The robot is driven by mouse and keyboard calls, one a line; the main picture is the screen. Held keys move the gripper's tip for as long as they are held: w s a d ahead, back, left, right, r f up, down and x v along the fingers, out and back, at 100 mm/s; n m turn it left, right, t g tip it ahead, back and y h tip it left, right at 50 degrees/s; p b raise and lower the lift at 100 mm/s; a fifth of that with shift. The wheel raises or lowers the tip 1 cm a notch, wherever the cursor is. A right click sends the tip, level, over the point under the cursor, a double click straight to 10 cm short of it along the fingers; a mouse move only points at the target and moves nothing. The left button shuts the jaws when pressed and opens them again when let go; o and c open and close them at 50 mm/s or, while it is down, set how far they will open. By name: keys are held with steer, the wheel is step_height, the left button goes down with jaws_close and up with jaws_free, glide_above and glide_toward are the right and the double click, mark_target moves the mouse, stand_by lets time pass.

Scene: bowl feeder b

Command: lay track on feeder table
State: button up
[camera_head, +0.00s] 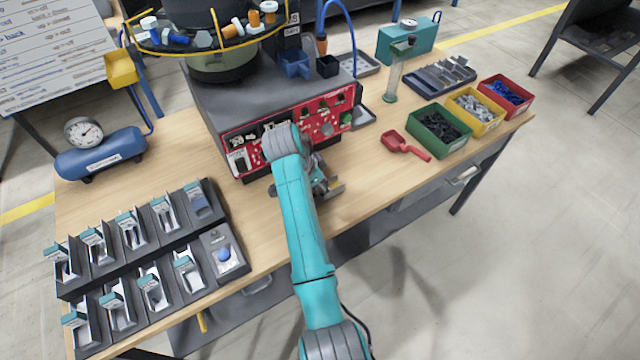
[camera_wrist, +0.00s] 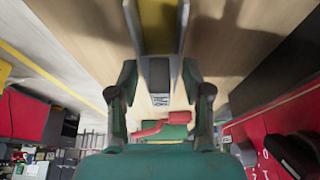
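My gripper (camera_wrist: 160,78) shows in the wrist view with a finger on each side of a grey block with a small printed label. This block looks like the end of the track (camera_wrist: 158,25), a channel with grey side walls and a yellow floor that runs out of the top of the view. The fingers appear to press on the block's sides. In the head view my gripper is largely hidden by my arm, low over the wooden feeder table (camera_head: 375,180), just in front of the red control panel (camera_head: 290,130). I cannot tell whether the track touches the table.
A black rack (camera_head: 195,235) of several tagged holders fills the table's left part. The bowl feeder (camera_head: 220,60) stands behind the panel. A red scoop (camera_head: 405,146), green bin (camera_head: 438,130), yellow bin (camera_head: 472,108) and red bin (camera_head: 505,92) stand right. Bare wood lies between scoop and gripper.

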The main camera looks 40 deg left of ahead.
steer(key=shift+o, duration=0.4)
steer(key=shift+r, duration=0.2)
steer(key=v, duration=1.1)
steer(key=shift+s+a+r, duration=0.15)
steer(key=shift+s+r, duration=0.05)
steer(key=shift+r, duration=0.1)
